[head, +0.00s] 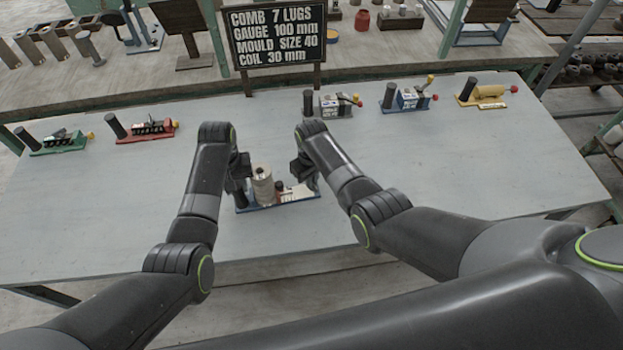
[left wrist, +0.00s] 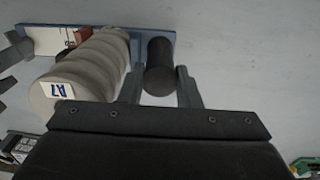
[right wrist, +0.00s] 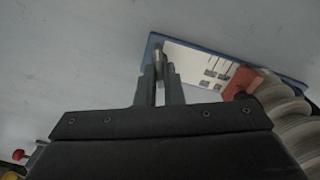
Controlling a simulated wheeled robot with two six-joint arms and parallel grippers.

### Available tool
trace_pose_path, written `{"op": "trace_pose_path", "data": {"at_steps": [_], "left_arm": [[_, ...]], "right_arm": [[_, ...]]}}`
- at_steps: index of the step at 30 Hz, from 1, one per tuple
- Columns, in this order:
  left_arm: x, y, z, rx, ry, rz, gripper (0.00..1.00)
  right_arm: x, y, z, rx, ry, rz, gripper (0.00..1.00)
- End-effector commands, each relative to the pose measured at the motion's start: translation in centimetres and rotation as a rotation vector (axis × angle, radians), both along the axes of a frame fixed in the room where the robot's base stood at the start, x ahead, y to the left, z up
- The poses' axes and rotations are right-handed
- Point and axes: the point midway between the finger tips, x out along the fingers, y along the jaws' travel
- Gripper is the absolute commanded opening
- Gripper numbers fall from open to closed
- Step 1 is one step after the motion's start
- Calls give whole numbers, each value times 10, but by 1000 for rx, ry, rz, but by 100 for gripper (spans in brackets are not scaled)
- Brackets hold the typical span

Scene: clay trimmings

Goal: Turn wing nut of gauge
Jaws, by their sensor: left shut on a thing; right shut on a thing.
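The gauge lies in the middle of the table, with a blue base (head: 248,209) and a pale marked plate (right wrist: 195,62). A red block (right wrist: 243,82) sits on it beside a ribbed beige roll (left wrist: 92,66) labelled A7. My left gripper (head: 243,178) is shut on the black upright handle (left wrist: 158,66) at one end of the gauge. My right gripper (head: 305,175) is shut on a small grey metal piece (right wrist: 158,52) at the other end, apparently the wing nut. Its wings are mostly hidden between the fingers.
A black sign (head: 277,47) stands behind, reading comb 7 lugs, gauge 100 mm, mould size 40, coil 30 mm. Green (head: 60,142) and red (head: 147,131) tools lie at left; grey (head: 335,105), blue (head: 408,99) and yellow (head: 485,94) ones lie behind right. The front table is clear.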

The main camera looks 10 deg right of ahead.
Motion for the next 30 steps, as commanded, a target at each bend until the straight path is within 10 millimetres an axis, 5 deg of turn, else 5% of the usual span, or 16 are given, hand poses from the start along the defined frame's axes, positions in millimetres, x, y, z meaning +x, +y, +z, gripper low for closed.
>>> {"op": "trace_pose_path", "data": {"at_steps": [25, 26, 30], "left_arm": [[-4, 1, -6, 2, 14, 1, 0], [-4, 1, -6, 2, 14, 1, 0], [-4, 1, -6, 2, 14, 1, 0]], "right_arm": [[-1, -1, -2, -1, 4, -135, 0], [-1, -1, -2, -1, 4, -135, 12], [-1, -1, -2, -1, 3, -134, 30]]}}
